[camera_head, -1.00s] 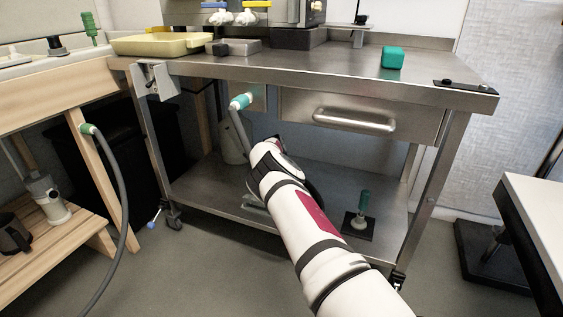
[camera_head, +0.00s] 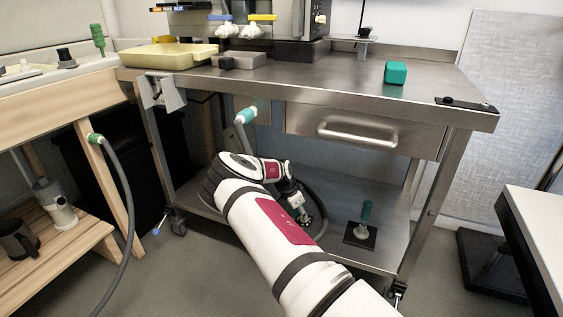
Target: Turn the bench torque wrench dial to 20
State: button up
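I cannot make out a dial with numbers in this view. A flat black tool-like piece (camera_head: 465,104) lies at the right front corner of the steel bench (camera_head: 300,85); it is too small to tell whether it is the torque wrench. My gripper (camera_head: 302,216) is small in the picture, below the bench top and in front of the lower shelf, at the end of my bent arm. It points down and touches nothing that I can see. Its fingers are too small to tell open from shut.
A drawer with a bar handle (camera_head: 356,135) is under the bench top. A teal-ended lever (camera_head: 246,115) stands left of it. A green-handled piece (camera_head: 366,212) stands on the lower shelf. A green block (camera_head: 396,72) and a yellow tray (camera_head: 168,55) lie on top.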

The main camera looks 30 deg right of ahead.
jog(key=n, duration=0.1)
jog(key=n+t, duration=0.1)
jog(key=n, duration=0.1)
jog(key=n+p, duration=0.1)
jog(key=shift+s+n+t+y, duration=0.3)
jog(key=shift+s+t, duration=0.05)
jog(key=shift+t, duration=0.05)
jog(key=s+a+r+y+p, duration=0.1)
jog(key=s+a+r+p, duration=0.1)
jog(key=r, duration=0.7)
jog(key=s+a+r+n+y+p, duration=0.1)
jog(key=a+r+p, duration=0.4)
jog(key=r, duration=0.5)
jog(key=s+a+r+y+p, duration=0.1)
jog(key=s+a+r+p, duration=0.2)
jog(key=r, duration=0.6)
jog(key=shift+a+r+p, duration=0.4)
jog(key=shift+a+p, duration=0.25)
jog(key=shift+a, duration=0.4)
